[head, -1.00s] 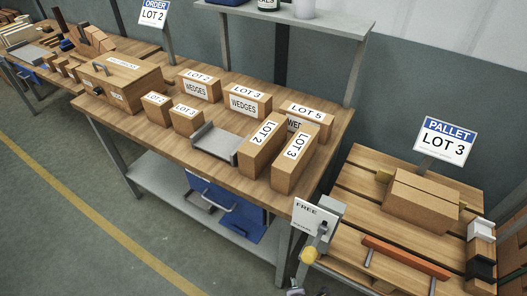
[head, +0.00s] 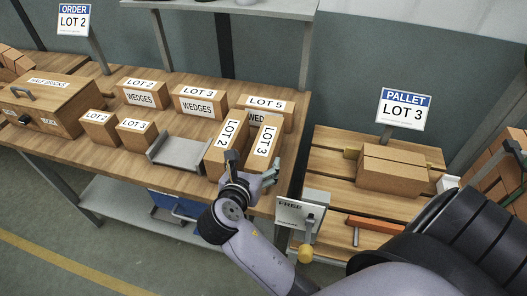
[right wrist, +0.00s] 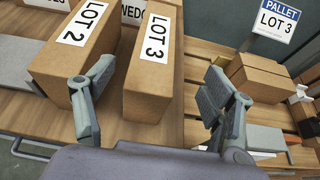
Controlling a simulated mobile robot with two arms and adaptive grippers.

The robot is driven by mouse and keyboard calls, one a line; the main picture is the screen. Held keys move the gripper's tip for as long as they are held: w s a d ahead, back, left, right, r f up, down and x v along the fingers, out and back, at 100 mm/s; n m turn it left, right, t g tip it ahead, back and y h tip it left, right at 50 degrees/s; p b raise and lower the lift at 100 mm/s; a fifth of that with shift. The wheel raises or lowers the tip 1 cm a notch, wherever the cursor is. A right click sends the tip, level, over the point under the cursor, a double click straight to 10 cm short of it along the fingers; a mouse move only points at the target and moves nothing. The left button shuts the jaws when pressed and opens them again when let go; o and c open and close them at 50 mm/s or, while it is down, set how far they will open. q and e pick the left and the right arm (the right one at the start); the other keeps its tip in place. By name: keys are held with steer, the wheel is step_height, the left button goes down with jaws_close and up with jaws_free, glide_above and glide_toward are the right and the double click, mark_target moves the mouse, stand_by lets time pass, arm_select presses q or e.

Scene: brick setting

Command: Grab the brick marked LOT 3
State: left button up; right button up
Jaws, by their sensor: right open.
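The tall brown brick marked LOT 3 (head: 266,146) stands upright near the right end of the wooden bench. A matching brick marked LOT 2 (head: 226,148) stands close on its left. My right gripper (head: 252,168) is open and empty at the near side of these two. In the right wrist view the LOT 3 brick (right wrist: 151,75) lies ahead between the open fingers of my right gripper (right wrist: 160,92). The left finger overlaps the near end of the LOT 2 brick (right wrist: 82,55); I cannot tell if it touches. My left gripper is not in view.
Wedges boxes marked LOT 2 (head: 140,93), LOT 3 (head: 200,101) and LOT 5 (head: 265,104) stand behind. A grey metal tray (head: 180,152) lies left. A FREE sign (head: 297,212) stands at the bench's right end. A pallet (head: 330,178) holding brown blocks (head: 392,171) is further right.

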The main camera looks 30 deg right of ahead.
mark_target(264, 145)
steer(key=x, duration=0.6)
steer(key=shift+w+d+f+p, duration=0.1)
steer(key=shift+w+f+p, duration=0.1)
steer(key=shift+w+p, duration=0.1)
steer(key=shift+p+x, duration=0.55)
steer(key=shift+x, duration=2.05)
steer(key=shift+w+r, duration=0.1)
steer(key=shift+w, duration=0.05)
steer(key=shift+c, duration=0.4)
jaws_close()
steer(key=shift+w+r, duration=0.1)
steer(key=shift+r, duration=0.05)
